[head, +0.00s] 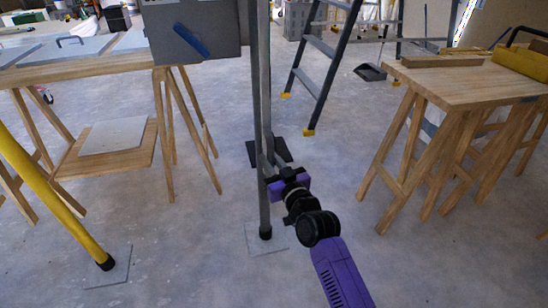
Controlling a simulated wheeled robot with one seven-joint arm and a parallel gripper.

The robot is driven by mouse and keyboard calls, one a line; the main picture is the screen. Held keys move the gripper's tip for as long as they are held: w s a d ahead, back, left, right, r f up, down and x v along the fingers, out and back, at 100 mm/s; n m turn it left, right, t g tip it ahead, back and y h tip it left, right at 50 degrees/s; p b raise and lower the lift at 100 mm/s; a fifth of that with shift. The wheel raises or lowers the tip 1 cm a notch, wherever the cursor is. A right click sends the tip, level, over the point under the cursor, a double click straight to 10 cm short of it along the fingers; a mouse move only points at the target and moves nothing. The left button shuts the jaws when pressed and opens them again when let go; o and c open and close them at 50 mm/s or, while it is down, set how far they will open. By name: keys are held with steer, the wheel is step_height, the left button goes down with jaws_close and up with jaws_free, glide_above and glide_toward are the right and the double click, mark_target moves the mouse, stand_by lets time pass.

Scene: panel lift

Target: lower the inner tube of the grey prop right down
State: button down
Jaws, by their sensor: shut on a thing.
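The grey prop (258,110) stands upright in the middle of the head view. Its black foot (265,235) rests on a thin grey plate on the floor, and its top is out of the picture. My gripper (270,172) comes in from the lower right and is shut on the lower part of the grey prop. The gripper hides part of the grip, so I cannot tell exactly which part of the tube the fingers hold. Where the inner tube meets the outer one is not clear.
A yellow prop (55,197) leans at the left. A trestle table (95,68) with panels stands at the back left, a wooden workbench (450,88) at the right. A stepladder (318,50) stands behind. The front floor is clear.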

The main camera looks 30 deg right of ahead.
steer(key=shift+f, duration=0.45)
steer(key=c, duration=1.4)
jaws_free()
steer(key=shift+c, duration=0.2)
steer(key=shift+o, duration=0.7)
steer(key=shift+r, duration=0.2)
steer(key=s+p, duration=0.1)
steer(key=s, duration=0.6)
steer(key=shift+s+a, duration=0.3)
steer(key=shift+s, duration=0.05)
